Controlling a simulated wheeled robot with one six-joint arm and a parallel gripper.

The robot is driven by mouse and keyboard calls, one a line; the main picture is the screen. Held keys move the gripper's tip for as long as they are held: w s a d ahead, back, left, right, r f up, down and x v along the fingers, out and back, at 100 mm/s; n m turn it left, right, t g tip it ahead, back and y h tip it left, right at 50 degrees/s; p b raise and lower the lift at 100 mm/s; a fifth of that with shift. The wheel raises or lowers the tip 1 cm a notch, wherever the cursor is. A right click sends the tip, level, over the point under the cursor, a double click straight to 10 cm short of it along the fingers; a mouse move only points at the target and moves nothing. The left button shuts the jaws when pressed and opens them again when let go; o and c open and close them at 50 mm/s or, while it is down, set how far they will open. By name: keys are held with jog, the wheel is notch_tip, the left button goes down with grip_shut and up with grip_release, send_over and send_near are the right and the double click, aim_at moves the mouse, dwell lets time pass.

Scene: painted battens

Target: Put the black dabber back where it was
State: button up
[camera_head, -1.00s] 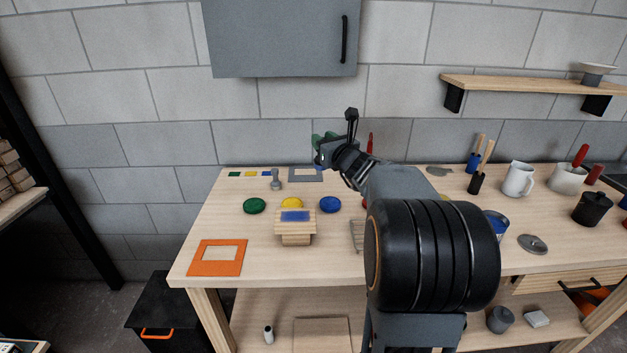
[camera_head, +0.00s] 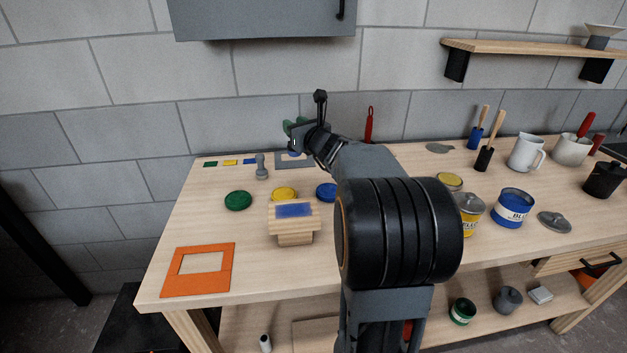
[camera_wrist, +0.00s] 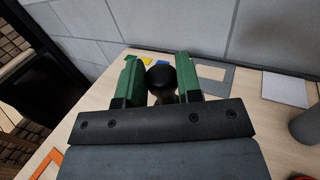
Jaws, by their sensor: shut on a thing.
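My gripper (camera_wrist: 161,80) has green fingers, which sit on either side of a dark round knob (camera_wrist: 161,76) that looks like the black dabber's. It is shut on that knob. The knob's lower part is mostly hidden by the gripper body. In the head view my gripper (camera_head: 297,132) is above the back left of the workbench, near the wall, and the held thing cannot be made out there. A grey knobbed dabber (camera_head: 261,166) stands upright on the bench, left of a grey flat frame (camera_head: 284,165).
Green, yellow and blue patches (camera_head: 229,162) lie at the back left edge. Green (camera_head: 238,201), yellow (camera_head: 284,194) and blue (camera_head: 326,192) discs lie in front. A batten (camera_head: 293,226) with a blue mark and an orange stencil (camera_head: 198,270) are nearer. Paint cans (camera_head: 513,210) stand right.

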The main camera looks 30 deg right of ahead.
notch_tip(320, 180, down, 2)
jog(key=shift+w+b, duration=0.1)
jog(key=shift+b, duration=0.4)
jog(key=shift+w+d+f+p, duration=0.25)
jog(key=shift+w+d+f, duration=1)
jog(key=shift+d+f, duration=0.8)
jog(key=shift+w+d+f+p, duration=0.3)
jog(key=shift+w+d+f, duration=0.95)
jog(key=shift+d+f, duration=0.8)
jog(key=shift+w+d+f+p, duration=0.25)
jog(key=shift+w+d+f, duration=1.2)
jog(key=shift+f, duration=0.95)
jog(key=shift+s+d+f, duration=0.1)
jog(key=shift+s+d, duration=0.05)
jog(key=shift+s, duration=0.05)
jog(key=o, duration=0.9)
jog(key=shift+o, duration=0.2)
